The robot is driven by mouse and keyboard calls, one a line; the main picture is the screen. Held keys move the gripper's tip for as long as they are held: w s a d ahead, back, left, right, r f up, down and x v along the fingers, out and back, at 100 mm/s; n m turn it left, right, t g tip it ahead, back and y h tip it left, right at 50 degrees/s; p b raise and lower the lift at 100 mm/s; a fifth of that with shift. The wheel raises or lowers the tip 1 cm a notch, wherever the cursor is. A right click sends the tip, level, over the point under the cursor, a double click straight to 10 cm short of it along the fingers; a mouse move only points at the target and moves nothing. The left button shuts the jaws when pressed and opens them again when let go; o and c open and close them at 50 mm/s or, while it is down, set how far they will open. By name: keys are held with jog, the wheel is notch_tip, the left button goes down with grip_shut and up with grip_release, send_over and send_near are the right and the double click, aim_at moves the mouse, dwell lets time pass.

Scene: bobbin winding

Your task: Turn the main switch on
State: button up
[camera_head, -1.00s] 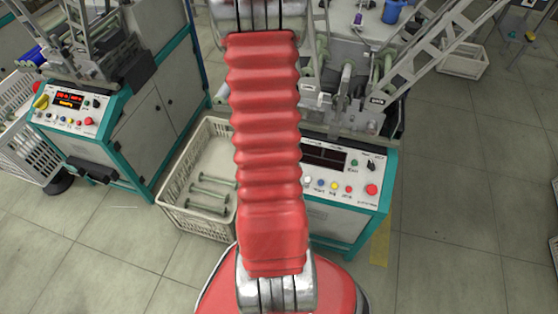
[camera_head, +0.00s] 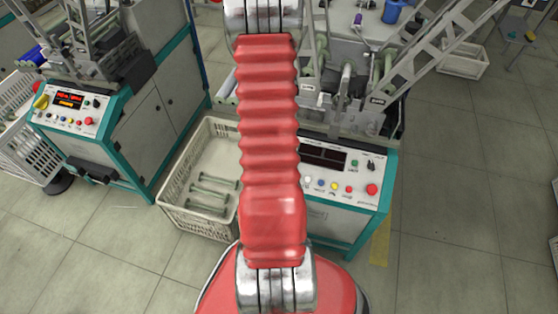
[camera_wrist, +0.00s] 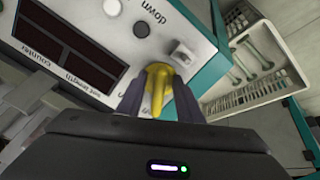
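The main switch, a yellow knob (camera_wrist: 157,84), sits on the panel of the middle machine in the wrist view. My gripper (camera_wrist: 159,96) has its two dark fingers on either side of the knob, close against it, and looks shut on it. In the head view my red arm hides the switch and my gripper. The switch's exact turn angle is hard to read. The middle machine's control panel (camera_head: 341,181) has a dark display (camera_head: 323,157), which also looks dark in the wrist view (camera_wrist: 68,50).
A cream crate (camera_head: 178,218) with several green bobbins stands left of the middle machine. The left machine (camera_head: 75,113) has a lit display and its own yellow knob (camera_head: 41,102). A red button (camera_head: 372,189) is at the panel's right end.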

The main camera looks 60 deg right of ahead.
jog(key=shift+c, duration=0.4)
grip_shut()
jog(key=shift+a, duration=0.2)
jog(key=shift+d, duration=0.15)
jog(key=shift+m, duration=0.4)
jog(key=m, duration=0.5)
jog(key=shift+w, duration=0.1)
jog(key=m, duration=0.6)
